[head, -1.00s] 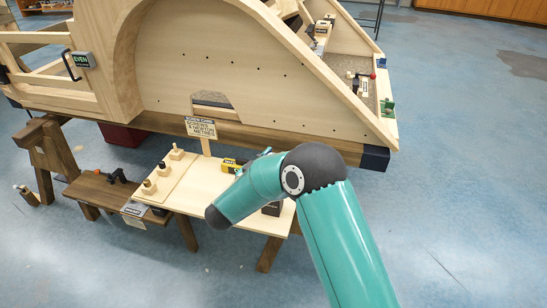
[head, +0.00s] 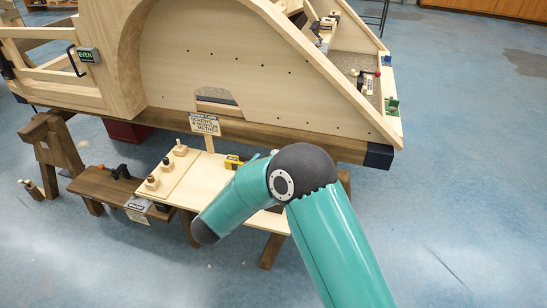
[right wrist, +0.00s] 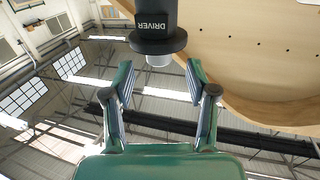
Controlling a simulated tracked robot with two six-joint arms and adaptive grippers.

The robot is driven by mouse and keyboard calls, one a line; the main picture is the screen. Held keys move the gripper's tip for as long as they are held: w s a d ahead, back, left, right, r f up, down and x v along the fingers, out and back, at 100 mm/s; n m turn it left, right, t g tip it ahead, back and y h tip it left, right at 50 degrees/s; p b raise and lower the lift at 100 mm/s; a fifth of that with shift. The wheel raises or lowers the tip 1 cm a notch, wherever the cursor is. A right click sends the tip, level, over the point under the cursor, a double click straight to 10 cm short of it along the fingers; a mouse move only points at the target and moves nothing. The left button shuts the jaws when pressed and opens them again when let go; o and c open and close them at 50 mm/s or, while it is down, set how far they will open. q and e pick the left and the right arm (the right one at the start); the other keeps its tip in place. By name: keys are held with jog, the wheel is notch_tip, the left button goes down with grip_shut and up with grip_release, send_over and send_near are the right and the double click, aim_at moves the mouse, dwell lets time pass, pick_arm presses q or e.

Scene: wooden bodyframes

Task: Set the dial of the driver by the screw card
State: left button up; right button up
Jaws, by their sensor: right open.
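The driver (right wrist: 155,22) is a dark cylinder labelled DRIVER, with a wide dark flange and a pale tip below it in the right wrist view. My right gripper (right wrist: 158,78) is open, its two green fingers spread either side of and just short of the pale tip. No contact shows. The screw card (head: 204,124) stands on a post at the back of the low bench in the head view; its text mentions newton metres, but the number is hard to read. My right arm hides the right gripper there. My left gripper is not in view.
The low bench (head: 200,190) carries several wooden pegs (head: 165,164) and a yellow-and-black item (head: 233,161). A brown side bench (head: 105,187) adjoins it at left. The large wooden bodyframe (head: 230,60) rises behind. Open blue floor lies to the right.

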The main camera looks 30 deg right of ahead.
jog(key=v, duration=0.6)
jog(key=shift+s+a, duration=0.2)
jog(key=shift+a, duration=0.1)
jog(key=shift+w+f, duration=0.1)
notch_tip(320, 180, down, 17)
jog(key=w+a+n+t+y, duration=0.25)
jog(key=n+y, duration=0.35)
jog(key=y, duration=0.4)
jog(key=s+a+f+n+g+y, duration=0.2)
jog(key=s+a+f+y, duration=0.3)
jog(key=f, duration=0.4)
jog(key=s+a+f+n+g+y, duration=0.1)
jog(key=s+a+f+g+y, duration=0.1)
jog(key=s, duration=0.5)
jog(key=s+a+f+n+g+y, duration=0.1)
jog(key=s+f+g+y, duration=0.15)
jog(key=s, duration=0.45)
jog(key=s+a+f+n+g+y, duration=0.1)
jog(key=s+a+g, duration=0.15)
jog(key=s, duration=0.35)
notch_tip(320, 180, up, 15)
jog(key=p, duration=1.4)
jog(key=shift+s+d+f+p, duration=0.15)
jog(key=shift+s+f+p, duration=0.05)
jog(key=shift+s+p, duration=0.25)
